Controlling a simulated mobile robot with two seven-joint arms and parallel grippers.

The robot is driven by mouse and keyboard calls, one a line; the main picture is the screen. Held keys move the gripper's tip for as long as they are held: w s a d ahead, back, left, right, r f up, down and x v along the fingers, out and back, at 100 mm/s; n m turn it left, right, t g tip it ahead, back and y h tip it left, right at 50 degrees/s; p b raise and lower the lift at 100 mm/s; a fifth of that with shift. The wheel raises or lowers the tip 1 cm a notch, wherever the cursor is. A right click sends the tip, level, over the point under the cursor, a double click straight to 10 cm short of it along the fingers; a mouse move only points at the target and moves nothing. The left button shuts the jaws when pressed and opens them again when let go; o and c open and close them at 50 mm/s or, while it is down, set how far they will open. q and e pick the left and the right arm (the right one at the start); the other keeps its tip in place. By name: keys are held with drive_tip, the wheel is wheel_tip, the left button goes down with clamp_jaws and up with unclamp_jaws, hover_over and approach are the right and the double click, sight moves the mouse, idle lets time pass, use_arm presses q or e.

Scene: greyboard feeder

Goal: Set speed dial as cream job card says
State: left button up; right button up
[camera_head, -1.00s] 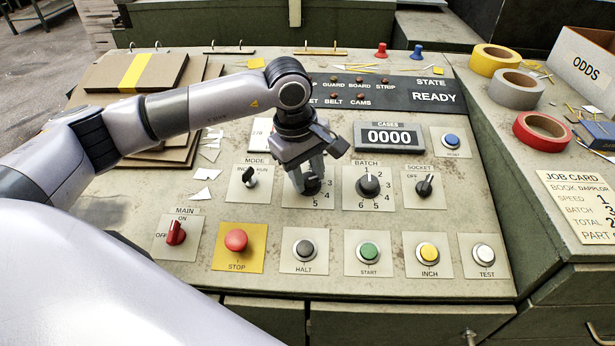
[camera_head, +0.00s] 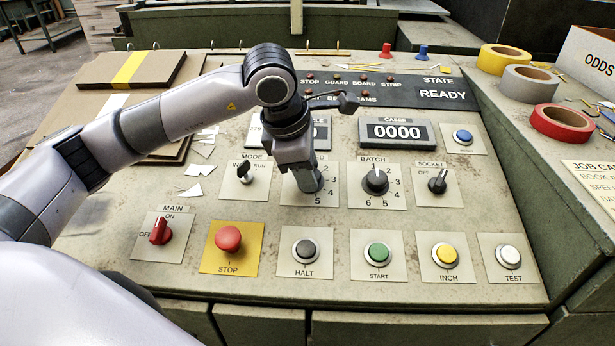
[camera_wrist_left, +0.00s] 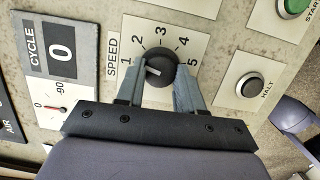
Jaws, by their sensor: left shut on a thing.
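The speed dial is a black knob (camera_wrist_left: 158,68) on a pale plate marked 1 to 5 in the left wrist view. Its white pointer line points roughly toward the 1. My left gripper (camera_head: 308,183) is shut on this knob, with one finger on each side in the left wrist view (camera_wrist_left: 160,80). In the head view the gripper hides most of the knob and plate. The cream job card (camera_head: 592,180) lies at the right, cut by the frame edge. Its speed value is out of view now; a second ago it read 1. My right gripper is not in view.
The mode switch (camera_head: 245,172) and batch dial (camera_head: 375,181) flank the speed plate. Halt (camera_head: 305,250), red stop (camera_head: 228,239) and green start (camera_head: 377,254) buttons sit in front. The state display (camera_head: 440,94) reads READY. Tape rolls (camera_head: 560,122) lie on the right surface.

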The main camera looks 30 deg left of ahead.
use_arm(q)
drive_tip(key=shift+n+b, duration=0.75)
drive_tip(key=shift+n, duration=0.45)
drive_tip(key=shift+t, duration=0.3)
drive_tip(key=o, duration=1)
drive_tip(key=shift+s, duration=0.1)
drive_tip(key=shift+o, duration=0.2)
drive_tip(key=shift+r, duration=0.15)
drive_tip(key=v, duration=0.7)
drive_tip(key=shift+d+p, duration=0.15)
drive_tip(key=shift+p, duration=0.15)
